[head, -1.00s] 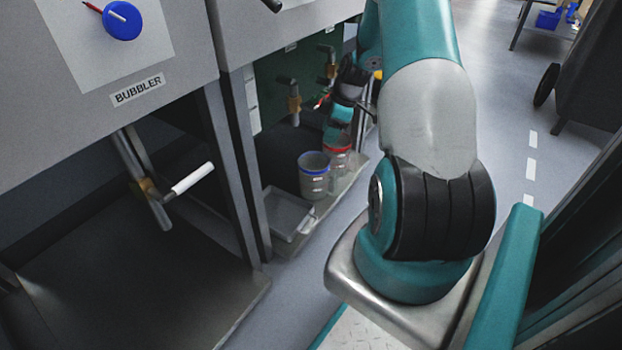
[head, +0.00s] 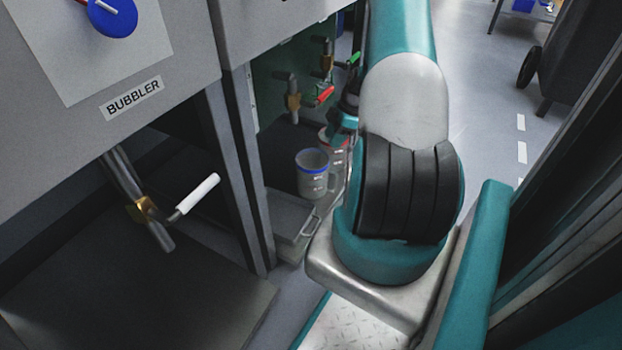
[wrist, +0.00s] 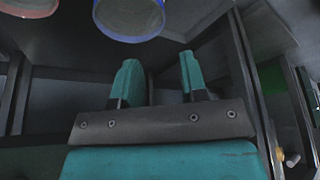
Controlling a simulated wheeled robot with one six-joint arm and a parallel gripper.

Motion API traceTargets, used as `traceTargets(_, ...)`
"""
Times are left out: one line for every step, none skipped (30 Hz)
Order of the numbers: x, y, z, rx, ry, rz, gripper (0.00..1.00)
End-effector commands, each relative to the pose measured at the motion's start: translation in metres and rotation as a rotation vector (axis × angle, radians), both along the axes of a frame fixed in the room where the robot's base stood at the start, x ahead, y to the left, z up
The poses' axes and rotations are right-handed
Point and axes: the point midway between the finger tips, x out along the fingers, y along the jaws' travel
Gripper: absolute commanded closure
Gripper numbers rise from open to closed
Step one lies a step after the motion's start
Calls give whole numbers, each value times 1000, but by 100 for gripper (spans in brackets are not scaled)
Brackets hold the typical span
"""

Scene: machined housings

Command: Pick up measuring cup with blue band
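The measuring cup with the blue band (head: 313,178) is a clear cup with a handle, standing upright on a low shelf in the head view. Its blue rim also shows at the top of the wrist view (wrist: 127,20). A similar cup with a red band (head: 333,148) stands just behind it, partly hidden by my arm. In the wrist view my gripper (wrist: 158,62) has its two teal fingers apart with nothing between them. The blue-banded cup is beyond the fingertips and apart from them. In the head view my arm hides most of the gripper.
Valves with a red handle (head: 325,96) and a green handle (head: 354,58) are above the cups. A cabinet post (head: 245,170) stands left of the shelf.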

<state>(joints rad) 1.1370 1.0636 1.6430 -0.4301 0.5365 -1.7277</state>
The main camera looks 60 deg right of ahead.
Motion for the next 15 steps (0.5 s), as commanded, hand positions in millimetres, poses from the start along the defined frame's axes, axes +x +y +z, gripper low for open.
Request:
traceTargets(3, 4, -19, 3, 2, 0, 60)
traceTargets(4, 5, -25, 3, 2, 0, 60)
traceTargets(7, 8, -34, 3, 2, 0, 60)
traceTargets(9, 10, -41, 2, 2, 0, 60)
traceTargets(10, 11, -47, 2, 2, 0, 60)
traceTargets(13, 14, -56, 2, 2, 0, 60)
traceTargets(15, 16, -62, 2, 2, 0, 60)
traceTargets(17, 18, -68, 1, 1, 1, 60)
traceTargets(19, 20, -75, 1, 1, 0, 60)
traceTargets(20, 21, -79, 1, 1, 0, 60)
traceTargets(22, 22, -83, 2, 2, 0, 60)
traceTargets(23, 24, -87, 1, 1, -1, 60)
traceTargets(24, 25, -90, 1, 1, -1, 60)
traceTargets(25, 26, -91, 1, 1, -1, 60)
traceTargets(26, 27, -93, 0, 0, 0, 60)
